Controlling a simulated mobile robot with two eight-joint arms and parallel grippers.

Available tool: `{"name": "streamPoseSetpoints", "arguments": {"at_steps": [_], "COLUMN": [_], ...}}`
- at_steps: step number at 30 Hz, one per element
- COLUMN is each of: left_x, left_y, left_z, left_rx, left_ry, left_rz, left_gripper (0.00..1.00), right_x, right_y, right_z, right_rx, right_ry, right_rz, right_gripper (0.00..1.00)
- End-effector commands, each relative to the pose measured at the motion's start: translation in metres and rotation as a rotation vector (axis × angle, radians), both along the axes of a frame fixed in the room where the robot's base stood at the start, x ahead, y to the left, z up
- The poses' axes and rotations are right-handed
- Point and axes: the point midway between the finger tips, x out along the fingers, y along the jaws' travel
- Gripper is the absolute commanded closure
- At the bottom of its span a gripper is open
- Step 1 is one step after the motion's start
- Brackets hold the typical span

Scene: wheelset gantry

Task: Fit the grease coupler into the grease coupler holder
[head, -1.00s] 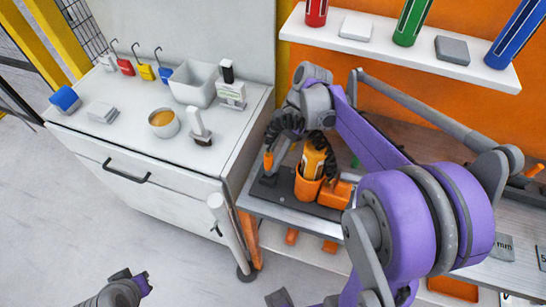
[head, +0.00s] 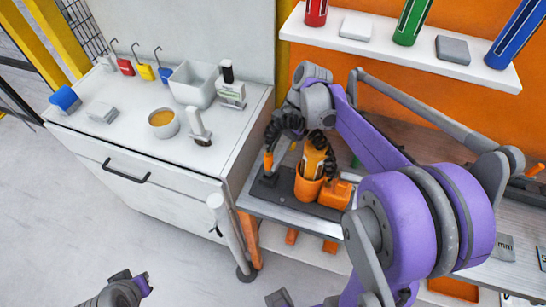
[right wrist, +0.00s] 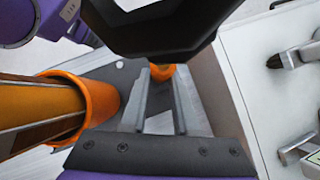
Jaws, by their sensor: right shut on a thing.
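The grease coupler, a small orange piece, is at the left of the bench in the head view (head: 268,161). It also shows between the grey fingertips in the right wrist view (right wrist: 161,72). My right gripper (right wrist: 161,95) is shut on it; in the head view my wrist and black ribbed parts partly hide the grip. I cannot tell whether coupler and block touch. My left gripper (head: 146,283) is low at the left, away from the bench; its jaw opening is unclear.
An orange cup (head: 307,187) holding an orange cylinder (head: 313,162) stands close right of the coupler; an orange block (head: 336,194) is beside it. A white cabinet (head: 150,165) with a bowl, bin and tools stands left. A shelf (head: 390,55) hangs above the bench.

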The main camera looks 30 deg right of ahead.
Motion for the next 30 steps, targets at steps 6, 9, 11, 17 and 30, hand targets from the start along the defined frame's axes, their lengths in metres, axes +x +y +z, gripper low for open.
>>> {"name": "streamPoseSetpoints", "arguments": {"at_steps": [6,9,11,17,30], "left_x": [0.000,0.000,-0.001,-0.002,-0.005], "left_y": [0.000,0.000,0.000,0.000,0.000], "left_z": [0.000,-0.001,-0.002,-0.007,-0.016], "left_rx": [0.000,0.000,0.000,0.000,0.000], "left_ry": [0.000,0.001,0.001,0.004,0.009], "left_rz": [0.000,0.000,0.000,0.000,0.000], "left_gripper": [1.00,1.00,1.00,1.00,1.00], "right_x": [0.000,0.000,0.000,0.000,0.000], "right_y": [0.000,0.000,0.000,0.000,0.000], "right_z": [0.000,-0.001,-0.002,-0.008,-0.019], "right_rx": [0.000,0.000,0.000,0.000,0.000], "right_ry": [0.000,0.000,0.000,0.000,0.000], "right_rz": [0.000,0.000,0.000,0.000,0.000], "right_gripper": [1.00,1.00,1.00,1.00,1.00]}}
